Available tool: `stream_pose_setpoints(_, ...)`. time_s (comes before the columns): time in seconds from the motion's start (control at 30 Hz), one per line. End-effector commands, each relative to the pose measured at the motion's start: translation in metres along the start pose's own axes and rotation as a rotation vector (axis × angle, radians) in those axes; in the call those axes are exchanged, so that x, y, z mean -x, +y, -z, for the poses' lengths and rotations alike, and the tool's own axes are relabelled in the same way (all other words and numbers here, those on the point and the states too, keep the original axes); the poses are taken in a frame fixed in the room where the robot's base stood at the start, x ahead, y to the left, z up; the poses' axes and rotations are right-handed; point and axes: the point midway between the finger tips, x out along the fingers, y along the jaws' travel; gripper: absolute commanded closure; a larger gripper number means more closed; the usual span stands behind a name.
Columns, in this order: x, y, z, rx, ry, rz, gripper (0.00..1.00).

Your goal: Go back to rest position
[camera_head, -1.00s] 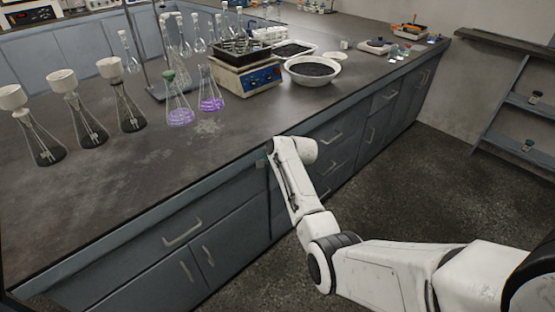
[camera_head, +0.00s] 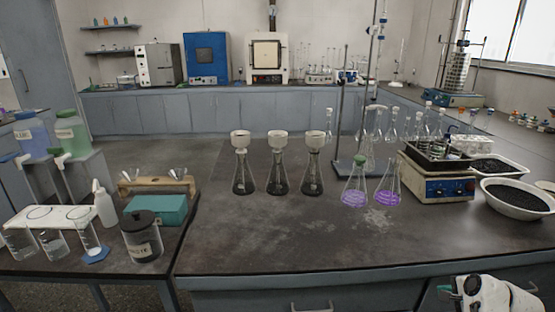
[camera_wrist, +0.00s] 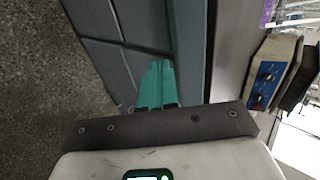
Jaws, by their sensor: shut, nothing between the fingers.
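My gripper (camera_head: 443,289) shows at the bottom right of the head view, in front of the bench's near edge, at the end of my white arm. In the wrist view its teal fingers (camera_wrist: 157,84) lie together, shut, with nothing between them. Beyond them are the cabinet fronts (camera_wrist: 130,28) of the bench. The bench top (camera_head: 300,235) lies behind and above my gripper in the head view.
On the bench stand three dark flasks with white funnels (camera_head: 279,172), two purple flasks (camera_head: 387,186), a blue-fronted hotplate (camera_head: 436,188) and a bowl of black granules (camera_head: 515,199). A side table (camera_head: 150,270) stands left. Floor (camera_wrist: 50,90) beside the cabinets is clear.

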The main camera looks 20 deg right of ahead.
Motion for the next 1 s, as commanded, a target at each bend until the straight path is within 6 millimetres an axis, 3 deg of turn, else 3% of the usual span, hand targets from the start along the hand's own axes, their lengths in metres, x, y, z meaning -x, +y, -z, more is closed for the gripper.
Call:
stream_pose_setpoints(0.13,0.003,0.026,-0.035,0.143,-0.036,-0.066,1.0)
stream_pose_setpoints(0.27,0.018,0.069,-0.09,0.409,-0.105,-0.17,1.0)
stream_pose_setpoints(0.4,0.049,0.121,-0.147,0.73,-0.208,-0.28,1.0)
stream_pose_setpoints(0.6,0.113,0.19,-0.206,1.171,-0.382,-0.402,1.0)
stream_pose_setpoints(0.8,0.18,0.238,-0.235,1.524,-0.551,-0.477,1.0)
stream_pose_setpoints(1.0,0.215,0.257,-0.242,1.686,-0.639,-0.503,1.0)
